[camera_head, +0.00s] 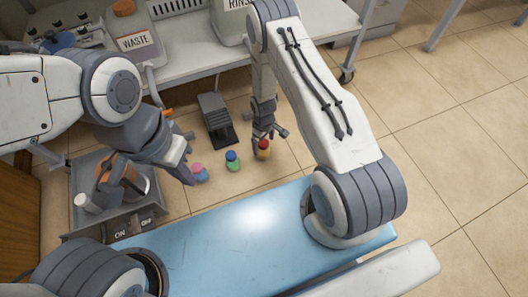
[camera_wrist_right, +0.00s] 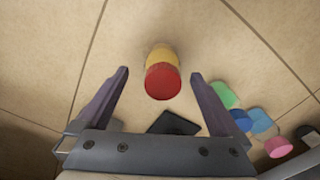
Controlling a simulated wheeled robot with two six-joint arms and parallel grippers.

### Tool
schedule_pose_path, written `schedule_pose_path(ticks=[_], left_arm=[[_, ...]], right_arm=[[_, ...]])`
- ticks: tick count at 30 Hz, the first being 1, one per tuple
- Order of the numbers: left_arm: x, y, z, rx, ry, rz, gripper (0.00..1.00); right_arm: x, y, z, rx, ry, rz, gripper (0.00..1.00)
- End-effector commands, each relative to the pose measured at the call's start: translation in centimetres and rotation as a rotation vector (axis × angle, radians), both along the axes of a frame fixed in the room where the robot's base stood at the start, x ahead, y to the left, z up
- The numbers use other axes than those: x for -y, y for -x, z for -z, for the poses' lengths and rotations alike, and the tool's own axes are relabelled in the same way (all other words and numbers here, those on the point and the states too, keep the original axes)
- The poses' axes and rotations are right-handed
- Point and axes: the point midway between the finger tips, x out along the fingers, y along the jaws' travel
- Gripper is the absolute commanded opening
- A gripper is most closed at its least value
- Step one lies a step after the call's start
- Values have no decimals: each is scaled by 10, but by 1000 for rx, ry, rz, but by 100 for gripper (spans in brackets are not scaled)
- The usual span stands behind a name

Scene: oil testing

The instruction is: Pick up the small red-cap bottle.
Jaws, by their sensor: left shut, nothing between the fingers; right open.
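The small red-cap bottle (camera_head: 263,152) has a yellow body and stands on the tan tiled surface. In the right wrist view its red cap (camera_wrist_right: 163,82) appears between my right fingertips, with the yellow body showing above it. My right gripper (camera_head: 270,133) is open around the bottle's line, a finger to each side in the wrist view. I cannot tell whether the fingers are level with the cap or above it. My left gripper (camera_head: 186,166) is shut and empty, close to the pink-cap bottle (camera_head: 198,170).
A blue-cap green bottle (camera_head: 232,161) stands left of the red-cap one. A black stand (camera_head: 217,120) is behind them. A grey tray (camera_head: 85,178) with ON/OFF labels is at left. Open floor lies at right.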

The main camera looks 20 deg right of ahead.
Motion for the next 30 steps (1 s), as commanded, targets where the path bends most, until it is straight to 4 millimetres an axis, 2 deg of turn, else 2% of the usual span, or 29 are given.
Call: schedule_pose_path(ticks=[12,21,29,30], left_arm=[[0,0,45,0,0,0,0],[0,0,45,0,0,0,0],[0,0,45,0,0,0,0],[0,0,45,0,0,0,0]], right_arm=[[-2,3,48,0,0,-1,100],[-2,3,49,0,0,-1,100],[-2,3,49,0,0,-1,1],[-2,3,49,0,0,-1,0]])
